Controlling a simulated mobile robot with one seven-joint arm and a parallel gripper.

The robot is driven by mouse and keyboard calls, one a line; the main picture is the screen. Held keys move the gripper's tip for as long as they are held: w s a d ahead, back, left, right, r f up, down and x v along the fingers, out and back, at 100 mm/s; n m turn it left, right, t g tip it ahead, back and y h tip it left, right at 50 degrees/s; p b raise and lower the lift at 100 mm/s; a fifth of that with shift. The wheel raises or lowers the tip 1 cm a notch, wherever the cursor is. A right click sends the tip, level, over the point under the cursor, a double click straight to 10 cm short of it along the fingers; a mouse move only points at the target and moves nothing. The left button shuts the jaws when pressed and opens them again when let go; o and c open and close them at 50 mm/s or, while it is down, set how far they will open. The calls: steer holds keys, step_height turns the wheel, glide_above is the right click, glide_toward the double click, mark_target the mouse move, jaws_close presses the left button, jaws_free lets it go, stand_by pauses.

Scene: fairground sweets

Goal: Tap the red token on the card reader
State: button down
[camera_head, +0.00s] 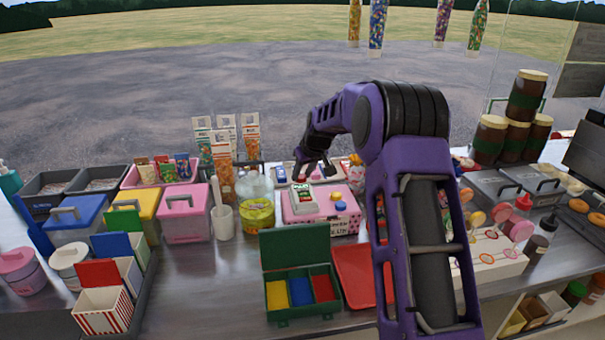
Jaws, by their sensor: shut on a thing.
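My gripper (313,174) is at the far side of the counter, reaching down behind and above the pink box. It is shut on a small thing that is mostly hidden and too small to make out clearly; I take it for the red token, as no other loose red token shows. A device with a white and green face, seemingly the card reader (301,198), lies on the left part of the pink box (338,228). My gripper is close behind it in the picture; whether they touch I cannot tell. A blue disc (340,206) lies right of the reader.
A green box (291,248) with yellow, blue and red compartments stands open in front, beside a red tray (352,262). A jar with yellow contents (257,214) stands left of the pink box. A lollipop stand (488,262) is at right. Lidded tubs crowd the left.

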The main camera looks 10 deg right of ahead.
stand_by(0.4)
steer(key=d+r+p, duration=0.1)
steer(key=d+r, duration=0.4)
steer(key=r, duration=0.4)
